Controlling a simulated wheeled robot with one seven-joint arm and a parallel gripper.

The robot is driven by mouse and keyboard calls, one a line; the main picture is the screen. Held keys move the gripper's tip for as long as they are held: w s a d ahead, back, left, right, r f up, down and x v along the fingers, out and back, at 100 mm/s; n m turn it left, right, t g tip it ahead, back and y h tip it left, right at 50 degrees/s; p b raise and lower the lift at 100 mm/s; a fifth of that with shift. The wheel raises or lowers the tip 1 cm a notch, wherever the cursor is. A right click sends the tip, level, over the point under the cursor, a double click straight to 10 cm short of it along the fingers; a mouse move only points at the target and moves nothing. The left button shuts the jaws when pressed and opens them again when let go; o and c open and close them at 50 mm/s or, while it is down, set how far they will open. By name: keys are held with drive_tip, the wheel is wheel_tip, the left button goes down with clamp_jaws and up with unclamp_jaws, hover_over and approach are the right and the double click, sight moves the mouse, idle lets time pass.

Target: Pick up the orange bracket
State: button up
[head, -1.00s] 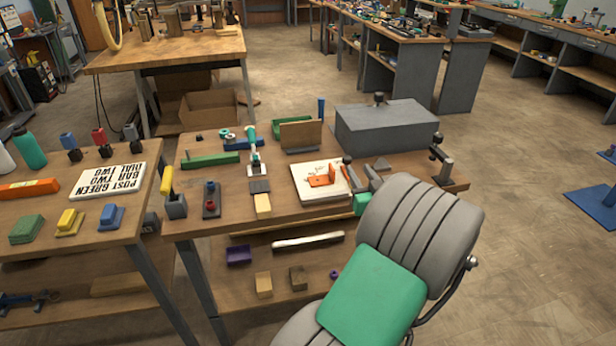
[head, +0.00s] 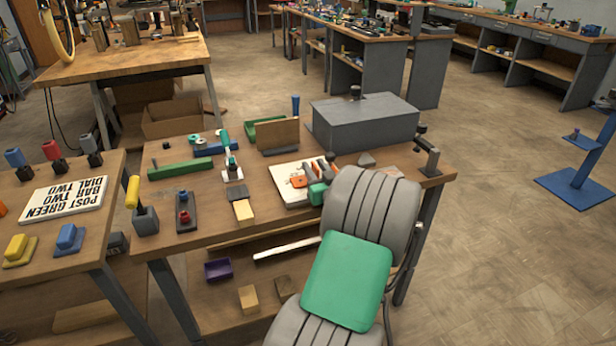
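The orange bracket (head: 298,181) shows on a white board with dark markings (head: 287,196) on the middle workbench. My gripper (head: 318,170) is over the right part of this board, right at the bracket, with its dark fingers pointing away from me. The fingers and the green part of my wrist hide much of the bracket. Orange shows beside and between the fingers. I cannot tell whether they are closed on it or only around it.
A large grey box (head: 365,124) stands behind my gripper. An upright brown board with a green tray (head: 278,136) is behind the white board. A grey clamp-like post (head: 429,158) stands at the bench's right corner. Green bar (head: 180,169) and small fixtures lie left.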

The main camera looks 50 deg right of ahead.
drive_tip(key=shift+w+d, duration=0.15)
clamp_jaws()
idle(1.4)
